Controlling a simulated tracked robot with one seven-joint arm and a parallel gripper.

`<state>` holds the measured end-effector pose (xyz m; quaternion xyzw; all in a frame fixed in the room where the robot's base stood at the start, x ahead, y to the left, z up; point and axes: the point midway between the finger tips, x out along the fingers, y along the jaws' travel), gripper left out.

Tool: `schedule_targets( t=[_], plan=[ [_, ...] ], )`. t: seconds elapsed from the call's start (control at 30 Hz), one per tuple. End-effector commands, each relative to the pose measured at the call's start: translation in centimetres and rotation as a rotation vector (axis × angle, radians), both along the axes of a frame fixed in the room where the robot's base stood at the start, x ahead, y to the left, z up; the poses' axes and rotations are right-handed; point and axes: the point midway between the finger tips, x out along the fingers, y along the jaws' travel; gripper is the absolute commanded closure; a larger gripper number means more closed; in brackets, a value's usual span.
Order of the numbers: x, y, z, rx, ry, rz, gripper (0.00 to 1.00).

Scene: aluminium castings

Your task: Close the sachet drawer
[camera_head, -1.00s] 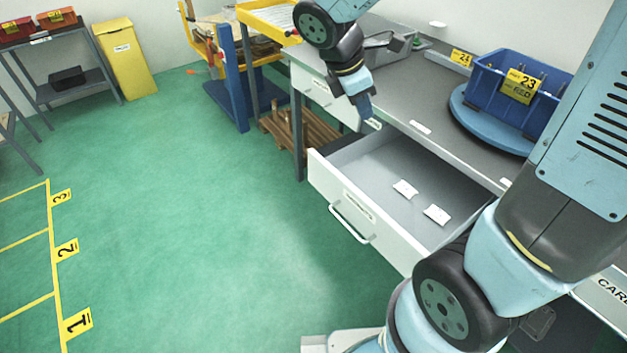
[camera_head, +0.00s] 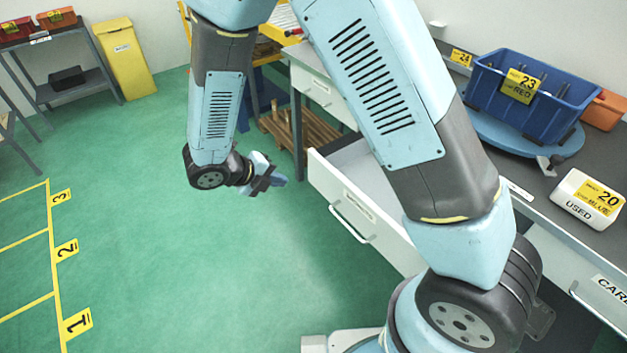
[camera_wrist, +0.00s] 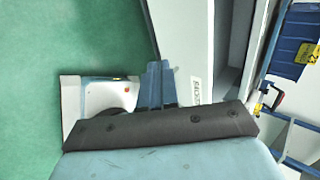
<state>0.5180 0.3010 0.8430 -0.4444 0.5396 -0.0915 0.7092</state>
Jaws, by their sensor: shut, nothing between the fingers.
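The sachet drawer (camera_head: 345,193) stands pulled out from the grey workbench, its white front facing the open floor with a bar handle (camera_head: 349,224) low on it. My arm covers much of its inside, and no sachets show now. My gripper (camera_head: 284,181) is shut and empty, left of the drawer front and apart from it in the head view. In the wrist view, the shut fingers (camera_wrist: 157,84) point toward the white drawer front (camera_wrist: 182,38), beside its partly covered label. I cannot tell whether they touch it.
On the bench are a blue bin (camera_head: 525,98) on a round blue turntable (camera_head: 499,131) and a white box marked USED (camera_head: 588,199). Another closed drawer (camera_head: 316,88) lies beyond. The green floor left of the drawer is clear. A yellow bin (camera_head: 125,62) stands far back.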

Motion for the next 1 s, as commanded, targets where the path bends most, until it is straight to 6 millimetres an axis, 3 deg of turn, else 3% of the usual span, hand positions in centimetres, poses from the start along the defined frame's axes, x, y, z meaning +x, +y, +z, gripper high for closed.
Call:
schedule_targets(
  t=[0.27, 0.77, 1.0],
  plan=[
    [0.5, -0.6, -1.7, -0.02, 0.018, 0.037, 1.0],
    [3.9, -5.8, -7.5, -0.019, 0.018, 0.034, 1.0],
    [5.6, -8.2, -7.4, -0.018, 0.016, 0.032, 1.0]
  ],
)
